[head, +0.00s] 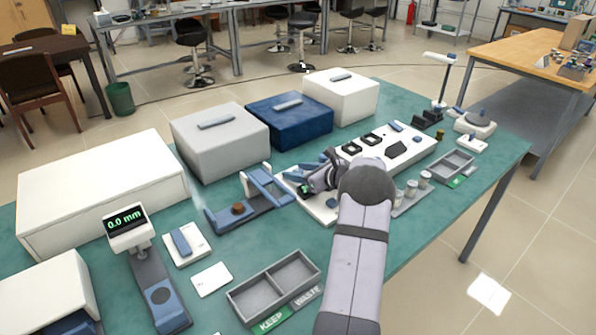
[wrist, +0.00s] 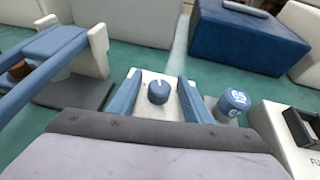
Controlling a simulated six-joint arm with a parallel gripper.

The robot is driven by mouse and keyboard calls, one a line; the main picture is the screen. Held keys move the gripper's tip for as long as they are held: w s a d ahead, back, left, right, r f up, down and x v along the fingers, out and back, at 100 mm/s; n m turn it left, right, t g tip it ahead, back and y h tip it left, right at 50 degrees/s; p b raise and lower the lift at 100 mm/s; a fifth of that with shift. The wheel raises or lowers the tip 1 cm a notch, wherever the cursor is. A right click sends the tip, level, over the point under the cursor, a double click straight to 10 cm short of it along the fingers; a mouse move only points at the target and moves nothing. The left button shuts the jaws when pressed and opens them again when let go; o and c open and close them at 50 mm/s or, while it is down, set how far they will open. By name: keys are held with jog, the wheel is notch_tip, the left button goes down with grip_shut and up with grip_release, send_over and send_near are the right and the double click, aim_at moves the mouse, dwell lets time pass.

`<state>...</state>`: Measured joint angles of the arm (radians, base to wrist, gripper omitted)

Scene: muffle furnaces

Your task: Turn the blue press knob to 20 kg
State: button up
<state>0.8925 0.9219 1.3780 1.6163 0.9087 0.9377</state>
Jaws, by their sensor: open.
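The blue knob (wrist: 158,91) is a short round cap with a white mark on top, on a white base (wrist: 152,75) in the wrist view. My gripper (wrist: 158,77) is open, with one blue finger on each side of the knob and a gap showing on both sides. In the head view my gripper (head: 316,178) is over the white-based device (head: 322,209) at the table's middle, and my arm hides the knob there. I cannot read any kg scale around the knob.
A blue cylinder with white markings (wrist: 232,100) stands just right of the right finger. A blue-and-white frame (head: 268,187) stands close on the left. A white panel (head: 411,146) lies to the right. Grey (head: 220,145) and blue boxes (head: 290,122) stand behind. A two-part tray (head: 240,301) lies in front.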

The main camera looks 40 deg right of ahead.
jog(key=c, duration=1.1)
jog(key=shift+o, duration=0.2)
jog(key=h+b, duration=0.1)
jog(key=b, duration=0.1)
jog(key=m+h+b, duration=0.1)
jog(key=b, duration=0.1)
jog(key=shift+w+f+m, duration=0.1)
jog(key=shift+f+m, duration=0.15)
jog(key=shift+m, duration=0.05)
jog(key=m+h+b, duration=0.2)
jog(key=b, duration=0.2)
jog(key=shift+r+b, duration=0.1)
jog(key=shift+b, duration=0.25)
jog(key=shift+r+m+h+b, duration=0.2)
jog(key=shift+m+h+b, duration=0.2)
jog(key=shift+h+b, duration=0.25)
jog(key=o, duration=1.1)
jog(key=shift+c, duration=0.2)
